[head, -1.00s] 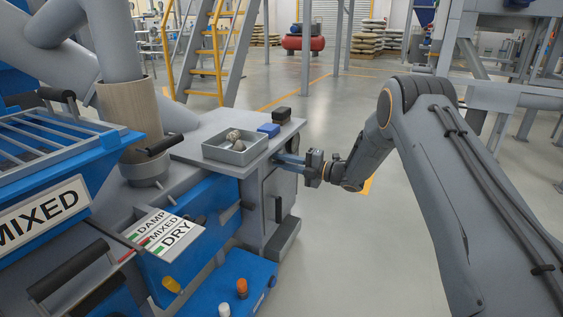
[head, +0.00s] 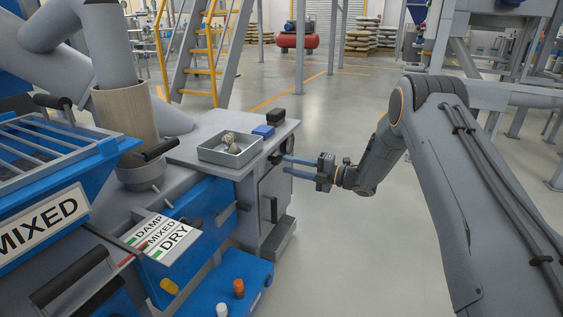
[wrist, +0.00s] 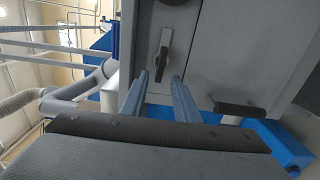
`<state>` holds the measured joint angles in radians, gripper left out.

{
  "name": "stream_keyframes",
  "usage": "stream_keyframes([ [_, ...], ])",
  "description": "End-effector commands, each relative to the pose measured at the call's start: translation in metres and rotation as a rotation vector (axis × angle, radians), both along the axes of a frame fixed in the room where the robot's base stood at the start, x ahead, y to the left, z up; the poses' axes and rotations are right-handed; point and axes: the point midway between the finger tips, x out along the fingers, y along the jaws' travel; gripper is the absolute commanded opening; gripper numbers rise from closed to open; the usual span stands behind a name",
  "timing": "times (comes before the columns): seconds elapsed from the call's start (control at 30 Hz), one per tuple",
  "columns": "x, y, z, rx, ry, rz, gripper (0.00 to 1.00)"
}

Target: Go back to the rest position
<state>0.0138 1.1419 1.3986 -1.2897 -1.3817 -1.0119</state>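My gripper (head: 284,164) is held out to the left at the end of my arm, in front of the grey cabinet (head: 276,190) at the end of the machine. Its two blue fingers are parallel with a gap between them, and nothing is held there. In the wrist view my gripper (wrist: 159,78) points at a grey panel with a small dark latch handle (wrist: 163,52). The fingertips appear apart from the panel, though the exact distance is hard to tell.
A grey tray (head: 230,151) with small lumps, a blue block (head: 263,131) and a dark block (head: 276,115) sit on the cabinet top. A label plate (head: 160,236) and the blue hopper (head: 60,160) are at left. The floor (head: 335,240) between cabinet and arm is clear.

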Motion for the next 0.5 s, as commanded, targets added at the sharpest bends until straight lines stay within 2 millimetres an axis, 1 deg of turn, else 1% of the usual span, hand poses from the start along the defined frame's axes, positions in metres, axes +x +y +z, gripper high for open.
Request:
stream_keyframes([
  [0.03,-0.002,-0.007,0.001,0.0,0.001,-0.001,0.28],
  [0.1,-0.004,-0.013,0.001,0.0,0.001,-0.002,0.28],
  [0.2,-0.006,-0.018,0.0,0.0,0.001,-0.002,0.28],
  [0.5,-0.007,-0.02,-0.001,0.0,0.001,0.0,0.28],
])
